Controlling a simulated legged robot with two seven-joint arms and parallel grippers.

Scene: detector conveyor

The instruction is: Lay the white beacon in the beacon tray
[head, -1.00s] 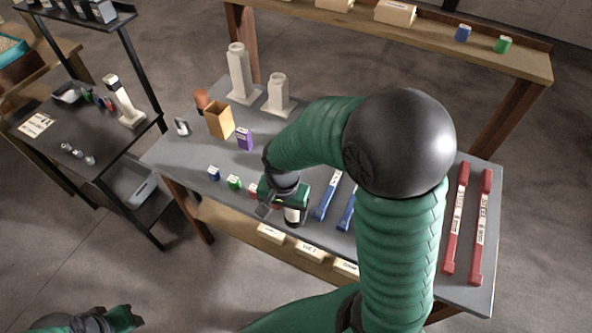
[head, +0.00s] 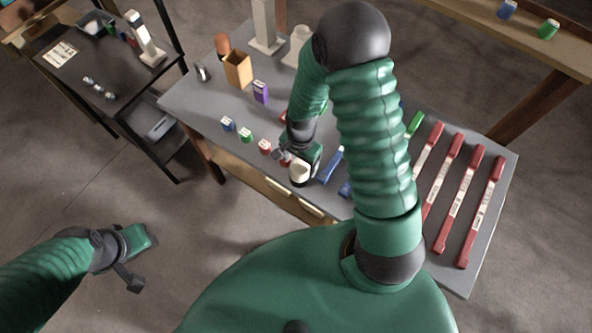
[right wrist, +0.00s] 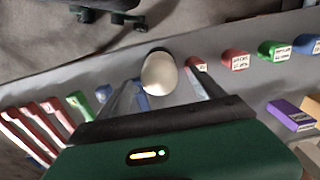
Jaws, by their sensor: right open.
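The white beacon (head: 300,172), a pale rounded piece, stands near the front edge of the grey table, beside my right gripper (head: 290,158). In the right wrist view the beacon (right wrist: 159,74) shows between the two spread fingers of the right gripper (right wrist: 160,80); I cannot tell whether they touch it. The right gripper is open. My left gripper (head: 128,258) is low at the left, over the floor and away from the table; its jaw state is unclear. I cannot make out for sure which thing is the beacon tray.
Small blue, green and red blocks (head: 265,147) line the table's front edge beside the gripper. Blue bars (head: 330,165) and red bars (head: 481,212) lie to the right. A purple box (head: 261,92) stands behind. A grey bin (head: 157,125) sits on the black rack's lower shelf.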

